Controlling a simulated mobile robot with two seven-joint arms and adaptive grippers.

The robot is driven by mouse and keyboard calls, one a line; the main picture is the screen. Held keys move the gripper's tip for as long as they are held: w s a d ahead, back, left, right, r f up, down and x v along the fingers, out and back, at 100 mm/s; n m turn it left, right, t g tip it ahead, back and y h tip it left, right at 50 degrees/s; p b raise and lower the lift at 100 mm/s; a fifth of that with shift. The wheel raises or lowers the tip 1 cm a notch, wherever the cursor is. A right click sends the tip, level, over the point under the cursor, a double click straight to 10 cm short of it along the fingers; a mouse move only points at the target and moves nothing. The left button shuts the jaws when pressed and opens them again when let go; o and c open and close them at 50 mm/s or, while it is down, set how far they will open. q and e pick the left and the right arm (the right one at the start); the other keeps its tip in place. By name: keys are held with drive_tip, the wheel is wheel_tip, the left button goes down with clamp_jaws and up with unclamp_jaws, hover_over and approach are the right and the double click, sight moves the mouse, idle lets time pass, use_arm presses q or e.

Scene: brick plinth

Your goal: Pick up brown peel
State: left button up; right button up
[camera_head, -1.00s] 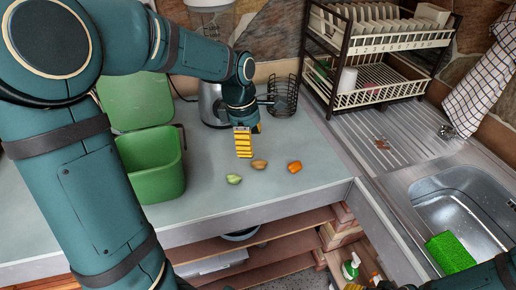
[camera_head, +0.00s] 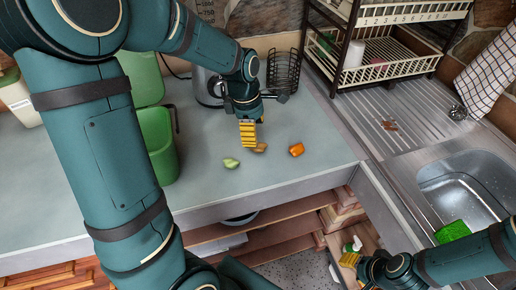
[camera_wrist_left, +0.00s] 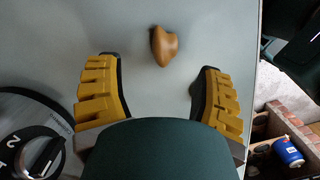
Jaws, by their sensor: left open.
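The brown peel (camera_head: 260,148) lies on the grey counter between a green peel (camera_head: 231,163) and an orange peel (camera_head: 296,150). My left gripper (camera_head: 248,144) points down just above it and partly hides it in the head view. In the left wrist view the brown peel (camera_wrist_left: 164,46) lies on the counter ahead of the gap between the yellow fingers of my left gripper (camera_wrist_left: 158,67), which stand wide apart with nothing between them. My right gripper (camera_head: 351,257) shows at the lower right, away from the peels; its jaw opening is unclear.
A green bin (camera_head: 159,146) stands left of the peels. Behind are a wire holder (camera_head: 284,70) and a dish rack (camera_head: 390,66). A sink (camera_head: 465,183) with a green sponge (camera_head: 452,231) is at right. The counter's front edge is close in front of the peels.

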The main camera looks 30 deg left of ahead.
sight(259, 145)
use_arm(q)
drive_tip(key=f+b, duration=0.1)
drive_tip(key=f, duration=0.1)
drive_tip(key=d+f, duration=0.1)
drive_tip(key=f, duration=0.1)
drive_tip(key=shift+d+f+b, duration=0.15)
drive_tip(key=shift+f+b, duration=0.1)
drive_tip(key=shift+b, duration=0.1)
drive_tip(key=shift+f, duration=0.4)
drive_tip(key=c, duration=1)
drive_tip(key=shift+o, duration=0.2)
